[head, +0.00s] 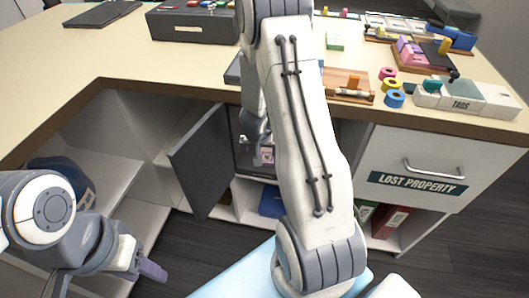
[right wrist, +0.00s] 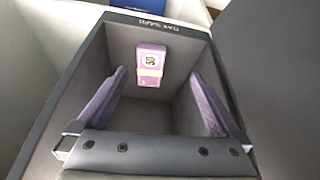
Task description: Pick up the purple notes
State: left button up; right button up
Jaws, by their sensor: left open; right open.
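The purple notes (right wrist: 150,66), a small bundle with a pale band, sit inside a grey open-fronted box (right wrist: 180,30) in the right wrist view. In the head view my right arm covers much of the compartment. My left gripper (head: 150,268) is open and empty at the lower left.
The compartment's dark door (head: 205,160) stands open to the left. A lost property drawer (head: 415,170) is on the right. Binders (head: 390,221) stand below.

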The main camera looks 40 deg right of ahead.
jog(key=b, duration=0.3)
send_over(266, 162)
jog(key=s+a, duration=0.1)
jog(key=a, duration=0.1)
jog(key=f, duration=0.5)
jog(key=shift+s+d+f, duration=0.15)
jog(key=shift+d+f, duration=0.05)
jog(key=b+x, duration=0.2)
jog(key=x, duration=0.1)
jog(key=b+x, duration=0.1)
jog(key=shift+s+f, duration=0.3)
jog(key=shift+f, duration=0.15)
jog(key=shift+w+d+f, duration=0.1)
jog(key=shift+d+f, duration=0.05)
jog(key=shift+f, duration=0.05)
jog(key=shift+r, duration=0.1)
jog(key=c, duration=1.3)
jog(key=shift+c, duration=0.2)
jog(key=shift+r, duration=0.15)
